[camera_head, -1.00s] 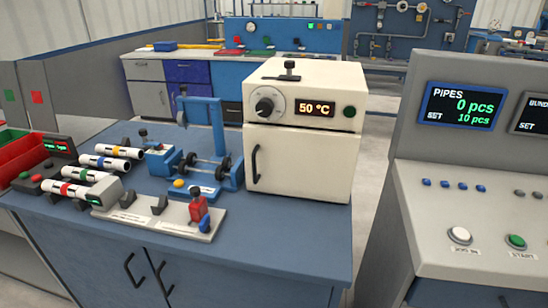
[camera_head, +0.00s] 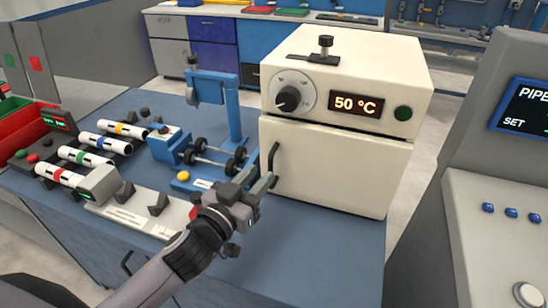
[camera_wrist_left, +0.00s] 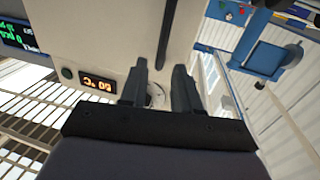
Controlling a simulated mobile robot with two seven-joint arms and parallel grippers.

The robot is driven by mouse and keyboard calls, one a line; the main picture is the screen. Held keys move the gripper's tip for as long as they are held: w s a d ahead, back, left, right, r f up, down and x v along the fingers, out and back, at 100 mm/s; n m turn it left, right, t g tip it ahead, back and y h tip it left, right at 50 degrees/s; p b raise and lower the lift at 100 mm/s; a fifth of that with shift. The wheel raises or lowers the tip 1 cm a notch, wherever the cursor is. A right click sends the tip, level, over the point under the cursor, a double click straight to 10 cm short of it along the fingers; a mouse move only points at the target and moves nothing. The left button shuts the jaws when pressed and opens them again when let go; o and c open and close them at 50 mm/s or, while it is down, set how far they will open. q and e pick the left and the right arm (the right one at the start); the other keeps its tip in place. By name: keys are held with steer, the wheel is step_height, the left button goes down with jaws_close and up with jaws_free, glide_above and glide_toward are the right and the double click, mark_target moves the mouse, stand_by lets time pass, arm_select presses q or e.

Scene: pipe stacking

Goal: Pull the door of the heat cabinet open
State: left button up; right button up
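The cream heat cabinet (camera_head: 345,85) stands on the blue bench, its display reading 50 °C. Its door (camera_head: 340,170) is closed. The black upright door handle (camera_head: 273,163) is at the door's left edge. My left gripper (camera_head: 261,181) is in front of the door, close by the handle's lower part. In the left wrist view my left gripper (camera_wrist_left: 160,70) has its two fingers apart with nothing between them. The handle (camera_wrist_left: 168,32) lies ahead of the fingertips there; I cannot tell whether they touch it. My right gripper is not in view.
A blue fixture with rollers (camera_head: 215,150) stands just left of the cabinet. Several banded white pipes (camera_head: 95,147) lie at the left. A grey console (camera_head: 500,200) stands to the right, across a gap. The bench front before the cabinet is clear.

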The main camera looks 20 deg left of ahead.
mark_target(269, 165)
arm_select(q)
steer(key=shift+p+x, duration=0.3)
steer(key=shift+x, duration=2.65)
jaws_close()
